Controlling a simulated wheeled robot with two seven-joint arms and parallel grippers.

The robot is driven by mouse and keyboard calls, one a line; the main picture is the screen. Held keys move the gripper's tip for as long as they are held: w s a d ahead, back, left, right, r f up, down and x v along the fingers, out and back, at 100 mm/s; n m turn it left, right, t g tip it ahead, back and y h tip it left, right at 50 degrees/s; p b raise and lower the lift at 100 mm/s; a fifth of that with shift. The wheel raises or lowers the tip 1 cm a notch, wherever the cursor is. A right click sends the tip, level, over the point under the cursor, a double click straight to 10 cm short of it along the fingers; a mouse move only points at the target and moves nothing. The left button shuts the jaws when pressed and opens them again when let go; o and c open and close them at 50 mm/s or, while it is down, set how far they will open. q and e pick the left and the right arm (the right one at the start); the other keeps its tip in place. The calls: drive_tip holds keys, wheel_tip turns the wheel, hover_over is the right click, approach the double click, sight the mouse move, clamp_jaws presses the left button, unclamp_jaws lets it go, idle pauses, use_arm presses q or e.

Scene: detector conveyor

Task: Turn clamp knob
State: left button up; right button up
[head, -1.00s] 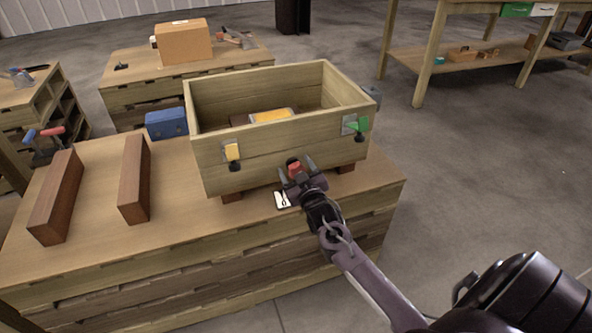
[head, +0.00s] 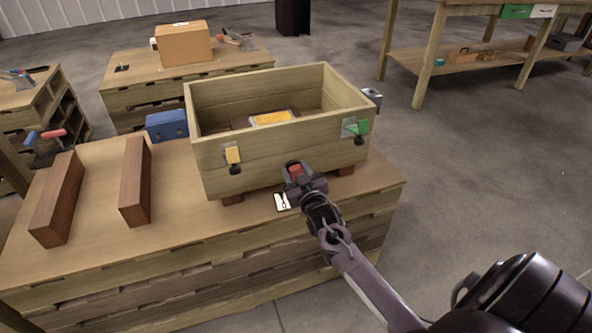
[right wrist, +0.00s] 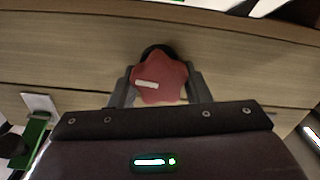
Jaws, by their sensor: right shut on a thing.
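The clamp knob (right wrist: 160,82) is red and star-shaped with a white mark. In the right wrist view it sits in front of the wooden box wall, between the two fingers of my right gripper (right wrist: 158,92). In the head view the red knob (head: 295,170) shows between the jaws of my right gripper (head: 297,172), at the lower front of the wooden box (head: 260,160). My right gripper is shut on the knob. The knob's shaft is hidden. My left gripper is not in view.
A yellow latch (head: 232,153) and a green latch (head: 357,129) sit on the box front. A white card (head: 282,201) lies on the bench below. Two brown blocks (head: 58,198) and a blue box (head: 166,125) are to the left. A yellow-topped thing (head: 272,118) lies inside the box.

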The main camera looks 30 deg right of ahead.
drive_tip(key=m+p, duration=0.2)
drive_tip(key=m, duration=0.3)
drive_tip(key=shift+d+r+p, duration=0.1)
drive_tip(key=shift+p, duration=0.2)
drive_tip(key=m+p, duration=0.2)
drive_tip(key=m, duration=0.4)
drive_tip(key=shift+d+m, duration=0.15)
drive_tip(key=shift+m, duration=0.15)
drive_tip(key=m, duration=0.1)
drive_tip(key=m+p, duration=0.1)
drive_tip(key=shift+s+f+m, duration=0.1)
drive_tip(key=shift+f+m, duration=0.1)
drive_tip(key=shift+m, duration=0.1)
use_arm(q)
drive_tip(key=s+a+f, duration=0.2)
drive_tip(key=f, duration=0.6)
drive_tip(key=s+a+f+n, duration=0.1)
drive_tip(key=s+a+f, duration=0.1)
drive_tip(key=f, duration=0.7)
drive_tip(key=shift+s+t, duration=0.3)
use_arm(e)
drive_tip(key=shift+m, duration=0.6)
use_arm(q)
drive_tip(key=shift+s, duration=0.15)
use_arm(e)
drive_tip(key=o, duration=1)
